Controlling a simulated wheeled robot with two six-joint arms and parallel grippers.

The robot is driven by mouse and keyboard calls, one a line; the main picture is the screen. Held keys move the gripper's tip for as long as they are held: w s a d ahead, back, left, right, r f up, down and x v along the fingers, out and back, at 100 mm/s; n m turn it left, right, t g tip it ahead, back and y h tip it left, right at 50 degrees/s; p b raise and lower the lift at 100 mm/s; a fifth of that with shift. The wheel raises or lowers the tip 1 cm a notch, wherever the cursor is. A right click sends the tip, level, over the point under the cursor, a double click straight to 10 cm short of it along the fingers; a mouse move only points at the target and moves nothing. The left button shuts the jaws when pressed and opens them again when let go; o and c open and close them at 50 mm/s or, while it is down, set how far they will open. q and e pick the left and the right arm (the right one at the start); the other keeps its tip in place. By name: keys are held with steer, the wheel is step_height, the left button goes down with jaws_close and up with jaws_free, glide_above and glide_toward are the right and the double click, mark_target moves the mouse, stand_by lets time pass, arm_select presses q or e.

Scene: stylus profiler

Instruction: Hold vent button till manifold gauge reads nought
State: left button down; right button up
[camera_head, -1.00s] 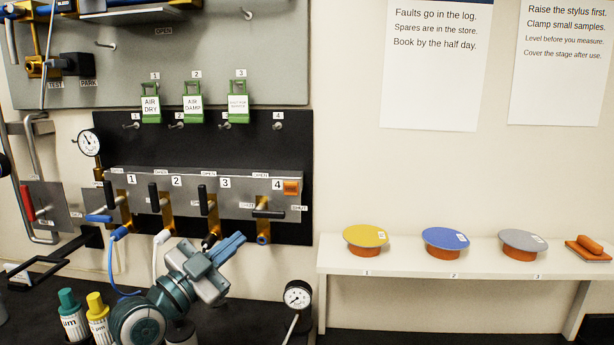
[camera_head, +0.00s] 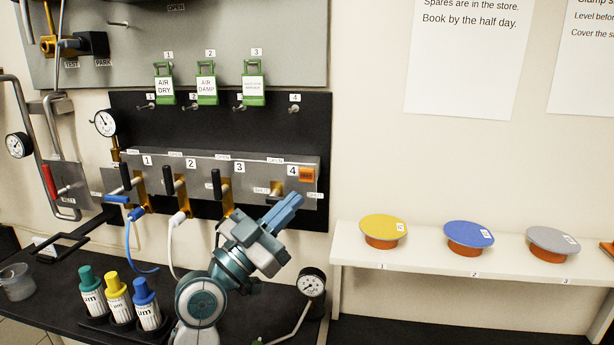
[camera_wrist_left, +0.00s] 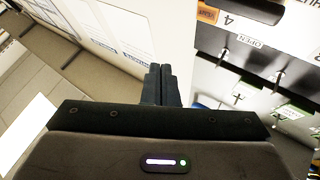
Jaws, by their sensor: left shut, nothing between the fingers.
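The manifold (camera_head: 215,172) is a grey bar with numbered valves 1 to 4 on a black wall panel. A small orange block (camera_head: 307,174), which I take for the vent button, sits at its right end beside the 4. An orange piece (camera_wrist_left: 208,13) also shows at the top of the left wrist view. The manifold gauge (camera_head: 105,122) is a round white dial at the bar's left end; its reading is too small to tell. My left gripper (camera_head: 293,202) is shut and empty, its blue fingers just below the orange block, apparently apart from it. It hides part of valve 4.
Black valve levers (camera_head: 169,180) stick out along the bar. Blue and white hoses (camera_head: 173,240) hang below it. A second gauge (camera_head: 312,282) and several bottles (camera_head: 147,303) stand on the dark bench. A white shelf (camera_head: 420,258) with coloured discs is to the right.

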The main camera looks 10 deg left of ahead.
mark_target(306, 176)
arm_select(q)
steer(key=w+b, duration=0.2)
steer(key=w, duration=0.6)
steer(key=shift+s, duration=0.1)
stand_by(0.8)
stand_by(1.0)
steer(key=shift+w+b, duration=0.35)
steer(key=shift+b, duration=0.3)
steer(key=shift+w+a+r, duration=0.1)
steer(key=shift+a+r, duration=0.05)
stand_by(0.4)
steer(key=shift+w+a+r+b, duration=0.1)
steer(key=shift+r+b, duration=0.1)
steer(key=shift+b, duration=0.4)
stand_by(0.7)
